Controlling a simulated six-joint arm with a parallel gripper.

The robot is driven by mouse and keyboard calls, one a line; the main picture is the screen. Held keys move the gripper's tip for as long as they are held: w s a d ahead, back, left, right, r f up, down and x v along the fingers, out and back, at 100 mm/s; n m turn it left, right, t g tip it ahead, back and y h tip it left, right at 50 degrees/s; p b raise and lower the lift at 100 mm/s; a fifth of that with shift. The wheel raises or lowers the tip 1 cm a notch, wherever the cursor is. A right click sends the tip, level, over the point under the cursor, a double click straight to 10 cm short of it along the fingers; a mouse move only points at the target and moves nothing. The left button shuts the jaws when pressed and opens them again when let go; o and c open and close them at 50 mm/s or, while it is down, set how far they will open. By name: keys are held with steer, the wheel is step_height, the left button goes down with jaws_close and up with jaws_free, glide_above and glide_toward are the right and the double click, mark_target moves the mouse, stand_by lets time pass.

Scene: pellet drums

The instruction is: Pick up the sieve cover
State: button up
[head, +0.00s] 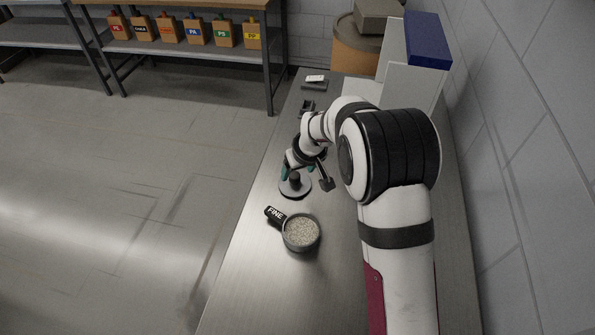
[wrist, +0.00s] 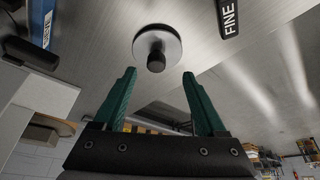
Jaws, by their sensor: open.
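The sieve cover, a round grey disc with a black knob, lies flat on the steel bench in the head view (head: 301,193). It also shows in the wrist view (wrist: 172,42), with its knob pointing toward my gripper. My gripper (wrist: 160,73) is open and empty, its two teal fingers spread to either side of the knob's line. In the head view my gripper (head: 292,172) is just above and behind the cover. Whether the fingertips reach down beside the knob I cannot tell; no contact shows.
A round sieve (head: 301,233) of pale pellets, with a black "FINE" handle (head: 275,214), stands in front of the cover. A small black holder (head: 307,106) and a grey-and-white device (head: 315,81) lie farther back.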

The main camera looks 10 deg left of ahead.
mark_target(295, 176)
steer(key=x, duration=0.4)
steer(key=w+x, duration=0.1)
steer(key=x, duration=0.2)
steer(key=shift+w+a+f, duration=0.15)
jaws_close()
